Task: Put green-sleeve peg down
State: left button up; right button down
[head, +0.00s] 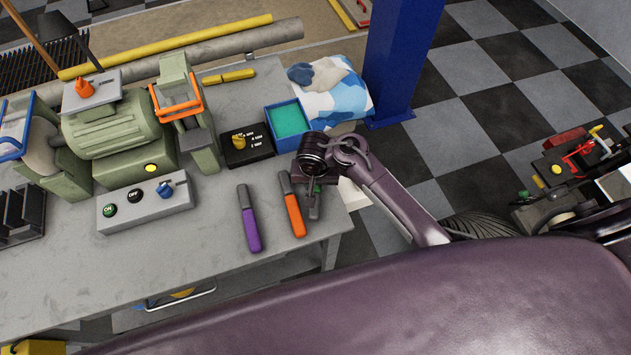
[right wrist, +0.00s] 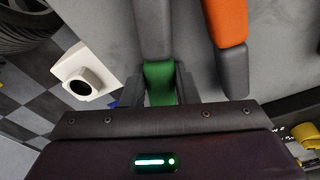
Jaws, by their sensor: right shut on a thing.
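The green-sleeve peg has grey ends and a green middle. In the head view its grey end (head: 314,208) shows below my right gripper (head: 313,186), close to the table's right edge. In the right wrist view its green sleeve (right wrist: 160,83) sits between the fingers of my right gripper (right wrist: 161,90), which is shut on it. I cannot tell whether the peg touches the table. The orange-sleeve peg (head: 291,206) lies just left of it, apart from it, and the purple-sleeve peg (head: 249,219) lies further left. My left gripper is not in view.
The grey table (head: 200,255) is clear in front of the pegs. A blue post (head: 400,60) rises beyond the table.

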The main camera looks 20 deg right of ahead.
jog(key=shift+s+f+b, duration=0.2)
jog(key=shift+f+b, duration=0.1)
jog(key=shift+f, duration=0.15)
